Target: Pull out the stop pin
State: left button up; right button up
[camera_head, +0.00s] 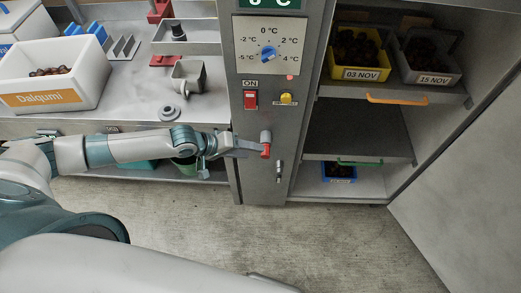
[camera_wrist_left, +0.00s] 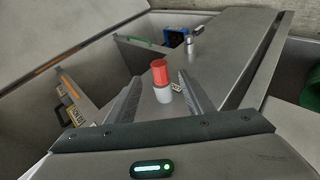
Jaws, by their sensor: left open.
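The stop pin, which looks like a short red-and-grey cylinder (camera_head: 265,152), stands out from the front of the grey control column (camera_head: 250,190). In the left wrist view the pin (camera_wrist_left: 160,73) shows a red end and a pale grey collar. My left gripper (camera_head: 257,146) is at the pin, with its jaws open. In the left wrist view the two fingers of the gripper (camera_wrist_left: 161,86) lie on either side of the pin, with gaps showing. My right gripper is not in view.
A small silver handle (camera_head: 279,171) sits below the pin on the column. A red switch (camera_head: 250,100), yellow button (camera_head: 286,99) and temperature dial (camera_head: 268,54) are above. To the right, an open cabinet holds crates, including a yellow one (camera_head: 361,74). A white Dalqum box (camera_head: 50,103) stands left.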

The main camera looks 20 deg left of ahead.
aim_at(262, 156)
pick_arm(q)
jog(key=shift+p+x, duration=0.5)
jog(key=shift+x, duration=2.35)
grip_shut()
jog(key=shift+s+d+r+p, duration=0.1)
jog(key=shift+s+d+p, duration=0.05)
jog(key=shift+s+p, duration=0.5)
jog(key=shift+w, duration=0.1)
jog(key=c, duration=0.6)
grip_release()
jog(key=shift+c, duration=0.2)
grip_shut()
